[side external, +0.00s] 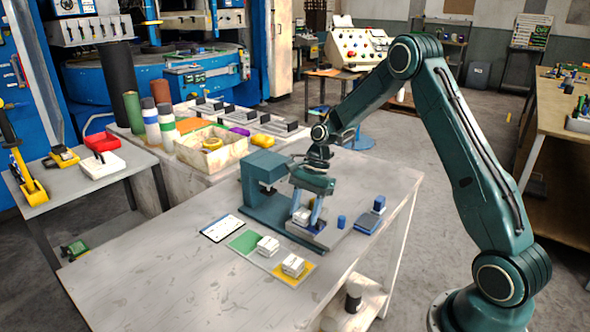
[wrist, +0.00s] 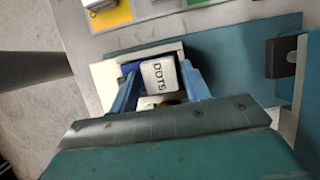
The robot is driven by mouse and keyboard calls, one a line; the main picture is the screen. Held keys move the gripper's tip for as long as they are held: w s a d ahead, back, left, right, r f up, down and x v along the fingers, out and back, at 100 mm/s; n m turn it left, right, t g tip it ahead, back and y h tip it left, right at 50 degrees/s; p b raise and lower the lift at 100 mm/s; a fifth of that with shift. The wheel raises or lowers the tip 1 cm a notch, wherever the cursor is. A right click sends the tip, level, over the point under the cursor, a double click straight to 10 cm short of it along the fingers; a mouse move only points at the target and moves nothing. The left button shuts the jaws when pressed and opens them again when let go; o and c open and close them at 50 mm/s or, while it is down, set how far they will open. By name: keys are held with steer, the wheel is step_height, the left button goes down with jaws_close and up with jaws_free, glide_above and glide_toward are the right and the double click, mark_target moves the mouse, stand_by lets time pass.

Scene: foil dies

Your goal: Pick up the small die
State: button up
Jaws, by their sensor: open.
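A small white die (wrist: 158,76) marked "DOTS" stands between the two blue fingers of my gripper (wrist: 157,84) in the wrist view. The fingers are open, one on each side, with a narrow gap visible beside the die. In the side external view, my gripper (side external: 308,208) points down over the bed of the teal press (side external: 262,172), and the white die (side external: 301,216) shows partly behind a finger. Two other white dies sit on the table, one by the green patch (side external: 243,241) and one on the yellow patch; the left one (side external: 268,246) and right one (side external: 293,265) look layered.
A blue cylinder (side external: 341,222) and a blue block on a plate (side external: 367,222) stand right of the gripper. The table's front left is clear. A wooden box (side external: 212,156) stands on the bench behind.

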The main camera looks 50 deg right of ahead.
mark_target(305, 212)
steer(key=c, duration=0.9)
steer(key=shift+r, duration=0.15)
step_height(305, 212, up, 10)
steer(key=shift+f, duration=0.1)
stand_by(0.5)
